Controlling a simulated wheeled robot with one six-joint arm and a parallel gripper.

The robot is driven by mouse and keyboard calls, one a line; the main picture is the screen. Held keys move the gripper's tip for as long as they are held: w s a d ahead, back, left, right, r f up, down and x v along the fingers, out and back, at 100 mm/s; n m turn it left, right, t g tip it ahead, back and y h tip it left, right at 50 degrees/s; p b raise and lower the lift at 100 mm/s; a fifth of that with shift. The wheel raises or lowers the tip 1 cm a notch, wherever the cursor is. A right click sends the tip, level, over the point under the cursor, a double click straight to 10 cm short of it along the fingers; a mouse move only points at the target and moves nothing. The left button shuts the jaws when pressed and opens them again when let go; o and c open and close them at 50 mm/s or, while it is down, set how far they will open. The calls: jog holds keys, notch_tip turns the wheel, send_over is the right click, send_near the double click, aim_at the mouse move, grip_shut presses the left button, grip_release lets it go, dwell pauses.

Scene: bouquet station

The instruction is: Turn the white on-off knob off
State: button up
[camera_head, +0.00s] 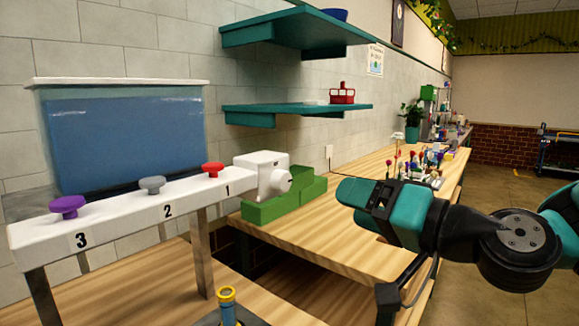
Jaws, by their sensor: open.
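The white knob (282,181) sticks out from the front of a white box (258,160). The box stands at the right end of the white numbered panel, on a green block base (290,203). My gripper (352,194) is right of the knob, with a gap between them in the picture. It points left toward the knob, with teal fingers, and is open with nothing seen between them. The knob's exact angle is too small to tell.
The white panel (130,208) carries purple (68,205), grey (152,184) and red (213,168) knobs, with a water tank (125,140) behind. Teal shelves (290,112) hang above. The wooden table (345,235) has bare room below my gripper; flowers (425,160) stand farther back.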

aim_at(286, 183)
jog(key=p+x, duration=0.6)
jog(key=x, duration=0.6)
jog(key=shift+a+r, duration=0.1)
jog(key=shift+a, duration=0.2)
jog(key=shift+w+a+f, duration=0.2)
jog(key=shift+w+a, duration=0.25)
jog(key=shift+w, duration=0.1)
jog(key=c, duration=0.9)
